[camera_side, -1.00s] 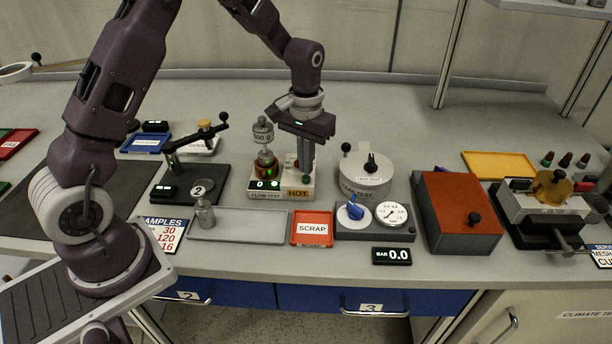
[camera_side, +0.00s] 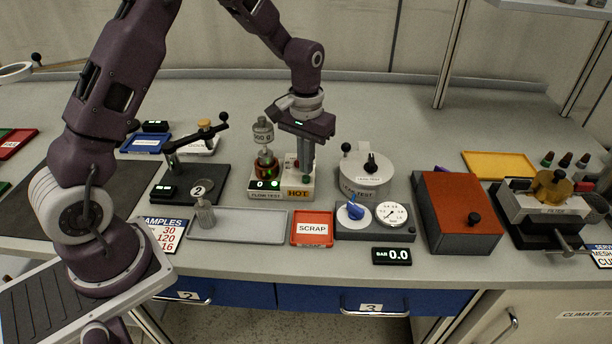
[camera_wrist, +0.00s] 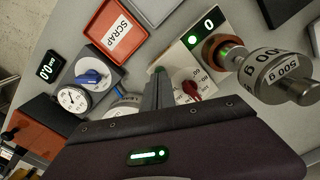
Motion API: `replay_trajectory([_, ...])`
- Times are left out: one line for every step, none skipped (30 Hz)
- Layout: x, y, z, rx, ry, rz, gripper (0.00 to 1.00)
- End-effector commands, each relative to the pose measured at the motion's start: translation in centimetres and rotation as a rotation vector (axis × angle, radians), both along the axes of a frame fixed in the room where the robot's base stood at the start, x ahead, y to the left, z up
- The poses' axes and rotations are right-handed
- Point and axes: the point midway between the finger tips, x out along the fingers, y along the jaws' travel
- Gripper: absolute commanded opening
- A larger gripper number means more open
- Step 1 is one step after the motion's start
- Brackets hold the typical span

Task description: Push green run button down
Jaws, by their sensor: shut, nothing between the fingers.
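My gripper (camera_side: 307,178) is shut and empty, pointing straight down over the unit's right part. In the wrist view its fingers (camera_wrist: 158,80) are together. A small patch of green (camera_wrist: 158,70) shows right at the fingertips; it looks like the green run button, mostly hidden by them. I cannot tell whether the fingertips touch it or whether it is pressed. A red knob (camera_wrist: 190,88) is on the unit beside the fingers.
A 500 g weight (camera_side: 263,132) stands on the unit, close left of my gripper. A round grey lever-and-knob device (camera_side: 364,183) is to the right. The red scrap tray (camera_side: 312,241) and a gauge box with a blue knob (camera_side: 354,211) are in front.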

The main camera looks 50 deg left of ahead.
Motion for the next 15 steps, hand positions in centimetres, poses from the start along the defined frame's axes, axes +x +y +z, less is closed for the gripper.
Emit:
replay_trajectory([0.0, 0.0, 0.0, 0.000, 0.000, 0.000, 0.00])
replay_trajectory([0.0, 0.0, 0.0, 0.000, 0.000, 0.000, 0.00])
replay_trajectory([0.0, 0.0, -0.1, 0.000, 0.000, 0.000, 0.00])
replay_trajectory([0.0, 0.0, -0.1, 0.000, 0.001, 0.000, 0.00])
replay_trajectory([0.0, 0.0, -0.2, 0.000, 0.001, 0.000, 0.00])
replay_trajectory([0.0, 0.0, -0.3, 0.000, 0.001, 0.000, 0.00])
replay_trajectory([0.0, 0.0, -0.4, 0.000, 0.001, 0.000, 0.00])
replay_trajectory([0.0, 0.0, -0.5, 0.000, 0.001, 0.000, 0.00])
replay_trajectory([0.0, 0.0, -0.6, 0.000, 0.001, 0.000, 0.00])
replay_trajectory([0.0, 0.0, -0.6, 0.000, 0.001, 0.000, 0.00])
replay_trajectory([0.0, 0.0, -0.7, 0.000, 0.000, 0.000, 0.00])
replay_trajectory([0.0, 0.0, -0.8, 0.000, 0.000, 0.000, 0.00])
replay_trajectory([0.0, 0.0, -0.9, 0.000, 0.000, 0.000, 0.00])
replay_trajectory([0.0, 0.0, -0.9, 0.000, 0.000, 0.000, 0.00])
replay_trajectory([0.0, 0.0, -1.0, 0.000, 0.000, 0.000, 0.00])
